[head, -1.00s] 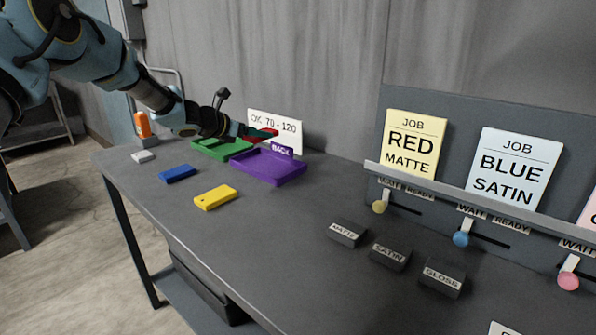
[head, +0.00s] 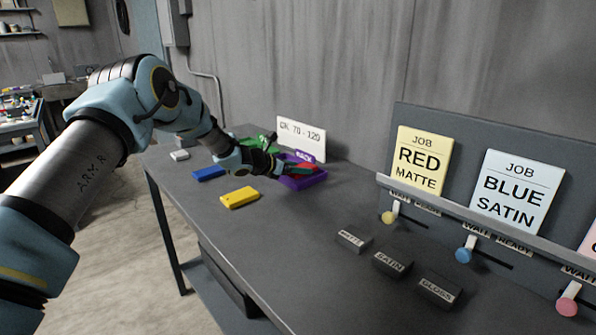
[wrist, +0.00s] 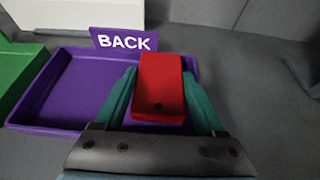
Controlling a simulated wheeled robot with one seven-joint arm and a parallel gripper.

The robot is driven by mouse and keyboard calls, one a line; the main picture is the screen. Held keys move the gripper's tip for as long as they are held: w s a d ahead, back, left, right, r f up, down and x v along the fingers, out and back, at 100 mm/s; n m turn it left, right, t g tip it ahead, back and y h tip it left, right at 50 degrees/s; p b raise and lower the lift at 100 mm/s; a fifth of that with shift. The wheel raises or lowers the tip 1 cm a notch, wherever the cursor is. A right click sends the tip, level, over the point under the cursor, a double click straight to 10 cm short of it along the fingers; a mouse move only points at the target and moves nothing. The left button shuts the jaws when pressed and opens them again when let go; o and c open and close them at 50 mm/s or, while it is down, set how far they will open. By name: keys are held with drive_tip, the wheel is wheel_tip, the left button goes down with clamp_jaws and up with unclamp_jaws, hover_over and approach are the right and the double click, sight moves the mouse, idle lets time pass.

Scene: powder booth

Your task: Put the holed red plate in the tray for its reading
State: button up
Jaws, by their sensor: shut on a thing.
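The red plate (wrist: 160,75) has a small dark hole near its near end. My gripper (wrist: 161,97) is shut on its sides, with a teal finger on each side. In the wrist view the plate is over the right part of the purple tray (wrist: 45,125), which bears a "BACK" sign (wrist: 124,40). In the head view the plate (head: 304,172) is at the purple tray (head: 318,182), partly hidden by the gripper. I cannot tell whether it touches the tray floor. A green tray (wrist: 12,70) stands to the left. No reading shows.
A white card (head: 301,134) reading "OK 70 - 120" stands behind the trays. Yellow (head: 240,198), blue (head: 208,173) and white (head: 180,155) pieces lie on the bench. Finish blocks (head: 392,262) and job cards (head: 423,160) stand to the right.

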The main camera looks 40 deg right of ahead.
drive_tip(key=shift+f, duration=0.8)
drive_tip(key=shift+f, duration=0.1)
drive_tip(key=shift+f, duration=0.1)
drive_tip(key=o, duration=1.3)
drive_tip(key=shift+r, duration=0.35)
drive_tip(key=b+v, duration=0.3)
drive_tip(key=v, duration=0.7)
drive_tip(key=shift+w+a+f, duration=0.1)
drive_tip(key=shift+a+f, duration=0.05)
drive_tip(key=shift+a, duration=0.1)
drive_tip(key=shift+b+v, duration=0.35)
drive_tip(key=shift+v, duration=0.45)
